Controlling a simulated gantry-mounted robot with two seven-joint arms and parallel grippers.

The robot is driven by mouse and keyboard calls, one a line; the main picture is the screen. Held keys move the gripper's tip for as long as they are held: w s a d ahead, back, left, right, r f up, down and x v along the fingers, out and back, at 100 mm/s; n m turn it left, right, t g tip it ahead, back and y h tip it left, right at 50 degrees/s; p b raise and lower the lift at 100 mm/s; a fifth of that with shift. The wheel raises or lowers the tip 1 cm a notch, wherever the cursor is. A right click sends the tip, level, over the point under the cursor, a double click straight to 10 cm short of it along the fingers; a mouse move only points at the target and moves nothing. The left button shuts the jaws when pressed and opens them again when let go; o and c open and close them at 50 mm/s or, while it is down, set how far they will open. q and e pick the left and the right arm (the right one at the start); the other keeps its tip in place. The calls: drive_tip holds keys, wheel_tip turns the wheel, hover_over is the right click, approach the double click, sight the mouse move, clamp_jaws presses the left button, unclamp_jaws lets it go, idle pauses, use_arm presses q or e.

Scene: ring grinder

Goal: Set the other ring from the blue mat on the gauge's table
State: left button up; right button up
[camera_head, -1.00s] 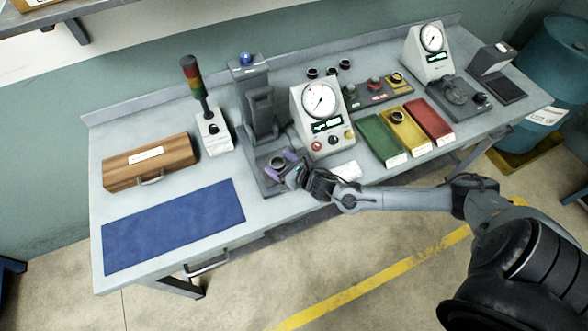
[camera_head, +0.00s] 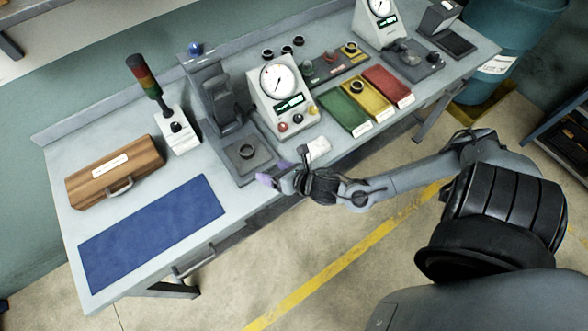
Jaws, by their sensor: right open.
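The blue mat (camera_head: 152,233) lies at the left front of the bench, and no ring shows on it. A dark ring (camera_head: 247,151) sits on the flat base plate of the tall grey stand (camera_head: 217,100), just left of the white-faced dial gauge box (camera_head: 283,97). My right gripper (camera_head: 274,172) is open and empty, its purple fingertips in front and to the right of that ring, apart from it, near the bench's front edge. My left gripper is out of view.
A wooden case (camera_head: 115,172) and a signal lamp (camera_head: 157,97) stand left. A white block (camera_head: 317,146) lies near my right gripper. Green (camera_head: 345,111), yellow (camera_head: 368,100) and red (camera_head: 389,87) trays are to the right; the yellow one holds a ring (camera_head: 357,86).

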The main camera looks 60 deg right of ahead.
drive_tip(key=s+a+r+m+g, duration=0.1)
drive_tip(key=s+a+m+g, duration=0.3)
drive_tip(key=m, duration=1)
drive_tip(key=s+a+r+m+g, duration=0.1)
drive_tip(key=s+a+m+g, duration=0.3)
drive_tip(key=s+m, duration=0.6)
drive_tip(key=a+m, duration=0.1)
drive_tip(key=m, duration=0.3)
drive_tip(key=shift+a+m+g+y, duration=0.2)
drive_tip(key=shift+m+g+y, duration=0.1)
drive_tip(key=shift+m, duration=0.1)
drive_tip(key=shift+w, duration=0.1)
wheel_tip(320, 180, up, 20)
drive_tip(key=p, duration=2)
drive_tip(key=shift+f, duration=0.1)
